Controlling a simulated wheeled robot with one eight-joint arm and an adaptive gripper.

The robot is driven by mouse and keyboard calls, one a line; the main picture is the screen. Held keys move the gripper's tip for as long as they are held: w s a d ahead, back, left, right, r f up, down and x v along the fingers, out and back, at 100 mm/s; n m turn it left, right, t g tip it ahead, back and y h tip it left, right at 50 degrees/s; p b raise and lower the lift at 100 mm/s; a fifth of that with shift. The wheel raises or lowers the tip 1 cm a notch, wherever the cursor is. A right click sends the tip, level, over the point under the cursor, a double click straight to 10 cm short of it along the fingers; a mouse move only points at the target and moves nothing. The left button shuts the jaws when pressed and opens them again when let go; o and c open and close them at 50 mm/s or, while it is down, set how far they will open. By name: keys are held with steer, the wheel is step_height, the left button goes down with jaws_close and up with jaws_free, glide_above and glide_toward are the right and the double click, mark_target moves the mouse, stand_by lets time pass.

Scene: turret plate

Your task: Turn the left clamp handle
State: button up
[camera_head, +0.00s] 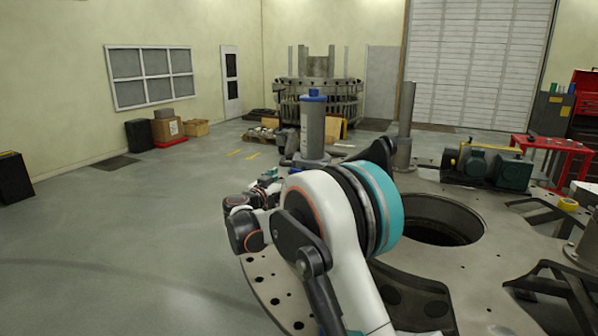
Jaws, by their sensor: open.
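The turret plate (275,290) is a large grey metal disc with bolt holes and a round central opening. At its far left edge stands a thick grey post (313,130) with a blue cap. Dark parts sit around the post's foot, low down and partly behind my arm. I cannot make out the left clamp handle for certain among them. My gripper (268,179) is small and dark at the far end of my arm, left of and nearer than the post. It is open, and the wrist partly hides it. I see nothing held in it.
A thinner grey post (405,125) stands right of the blue-capped one. A green and black motor unit (488,166) sits on the plate's far right. The round opening (435,220) lies right of my arm. The floor (110,250) at left is clear.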

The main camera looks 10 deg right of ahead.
steer(key=x, duration=0.9)
steer(key=c, duration=1.1)
